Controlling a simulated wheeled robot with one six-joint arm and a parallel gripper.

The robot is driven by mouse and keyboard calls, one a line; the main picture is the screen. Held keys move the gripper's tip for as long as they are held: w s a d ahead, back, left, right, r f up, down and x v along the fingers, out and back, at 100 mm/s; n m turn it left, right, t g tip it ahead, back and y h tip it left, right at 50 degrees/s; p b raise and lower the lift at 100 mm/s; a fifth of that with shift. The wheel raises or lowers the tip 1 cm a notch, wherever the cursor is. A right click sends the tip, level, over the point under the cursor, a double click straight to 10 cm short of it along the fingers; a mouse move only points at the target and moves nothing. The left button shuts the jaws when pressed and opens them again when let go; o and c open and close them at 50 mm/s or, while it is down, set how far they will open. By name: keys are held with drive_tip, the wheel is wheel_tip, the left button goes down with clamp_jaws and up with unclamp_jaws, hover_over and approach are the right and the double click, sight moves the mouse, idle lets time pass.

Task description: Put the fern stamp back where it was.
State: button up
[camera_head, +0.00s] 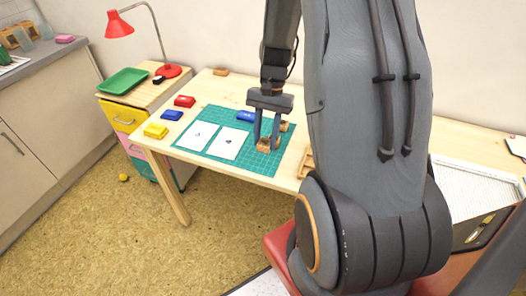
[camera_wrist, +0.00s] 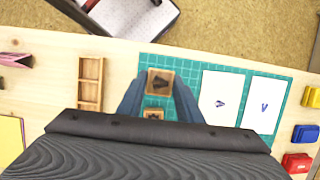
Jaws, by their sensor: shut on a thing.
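My gripper (camera_head: 267,146) is shut on a small wooden stamp (camera_head: 263,144), over the near right part of the green cutting mat (camera_head: 188,147). In the wrist view this stamp (camera_wrist: 160,82) sits between the two fingertips, with a dark mark on its top that is too small to read as a fern. I cannot tell whether it touches the mat. A second wooden stamp (camera_wrist: 153,113) is close beside it, and it also shows behind the gripper in the head view (camera_head: 284,126). A wooden tray with compartments (camera_wrist: 90,102) lies beside the mat and looks empty.
Two white cards (camera_head: 199,135) (camera_head: 229,143) with small marks lie on the mat. Red (camera_head: 185,101), blue (camera_head: 172,115) and yellow (camera_head: 156,131) inkpads stand left of the mat. A red lamp (camera_head: 120,24) stands farther left.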

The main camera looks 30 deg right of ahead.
drive_tip(key=shift+f+p, duration=0.55)
drive_tip(key=shift+f, duration=2.5)
drive_tip(key=shift+f, duration=0.2)
drive_tip(key=o, duration=0.9)
drive_tip(key=shift+r, duration=0.1)
drive_tip(key=b+v, duration=0.3)
drive_tip(key=v, duration=0.9)
drive_tip(key=s+a+r+n+t+h, duration=0.1)
drive_tip(key=s+a+n, duration=0.4)
drive_tip(key=a, duration=0.3)
drive_tip(key=s+a+r+n+t+h, duration=0.1)
drive_tip(key=s+a+r+n, duration=0.1)
drive_tip(key=s+a+n, duration=0.3)
drive_tip(key=a, duration=0.3)
drive_tip(key=shift+r+t+h, duration=0.3)
drive_tip(key=shift+t, duration=0.1)
